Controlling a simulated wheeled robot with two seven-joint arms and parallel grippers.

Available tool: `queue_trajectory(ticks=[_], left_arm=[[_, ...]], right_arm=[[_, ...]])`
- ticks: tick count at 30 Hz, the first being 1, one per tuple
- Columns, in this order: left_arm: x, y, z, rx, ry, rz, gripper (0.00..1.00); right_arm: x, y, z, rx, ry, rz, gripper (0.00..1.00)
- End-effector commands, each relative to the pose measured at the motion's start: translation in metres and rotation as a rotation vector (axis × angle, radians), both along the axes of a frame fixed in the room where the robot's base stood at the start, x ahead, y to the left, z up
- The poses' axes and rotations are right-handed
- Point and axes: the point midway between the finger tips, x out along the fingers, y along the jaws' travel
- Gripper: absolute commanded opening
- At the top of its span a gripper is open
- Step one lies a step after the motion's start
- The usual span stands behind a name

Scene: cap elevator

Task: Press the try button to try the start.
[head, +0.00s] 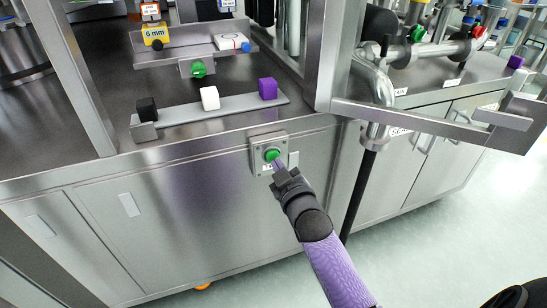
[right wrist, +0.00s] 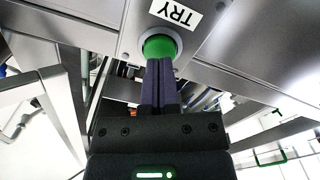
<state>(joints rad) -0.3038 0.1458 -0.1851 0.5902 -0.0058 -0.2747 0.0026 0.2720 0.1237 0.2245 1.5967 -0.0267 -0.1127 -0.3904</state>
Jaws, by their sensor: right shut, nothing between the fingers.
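The try button (head: 271,155) is a round green button on a square metal plate (head: 256,160) on the front of the steel cabinet. In the right wrist view the green button (right wrist: 160,47) sits in a grey ring below a white label (right wrist: 176,13) reading TRY, upside down. My right gripper (head: 277,164) is shut and empty, its fingertips pointing at the button. In the right wrist view the right gripper's fingers (right wrist: 159,64) overlap the button's lower edge; they look at or against it, but I cannot tell whether it is pressed in. My left gripper is not in view.
Above the button, a rail (head: 225,107) carries black (head: 147,109), white (head: 210,98) and purple (head: 268,88) blocks. Another green knob (head: 198,69) is further back. A steel bar (head: 430,119) and post stand to the right.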

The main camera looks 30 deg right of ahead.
Motion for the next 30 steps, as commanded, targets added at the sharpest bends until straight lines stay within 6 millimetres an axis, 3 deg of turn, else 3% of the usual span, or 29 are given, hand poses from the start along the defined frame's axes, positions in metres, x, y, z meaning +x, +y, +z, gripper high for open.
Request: queue_trajectory(ticks=[17, 30], left_arm=[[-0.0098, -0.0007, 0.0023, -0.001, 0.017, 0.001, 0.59], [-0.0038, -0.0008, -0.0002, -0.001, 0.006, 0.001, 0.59]], right_arm=[[0.0057, -0.0014, 0.0001, 0.000, 0.000, 0.000, 0.00], [0.0100, -0.0023, 0.0003, 0.001, 0.000, 0.000, 0.00]])
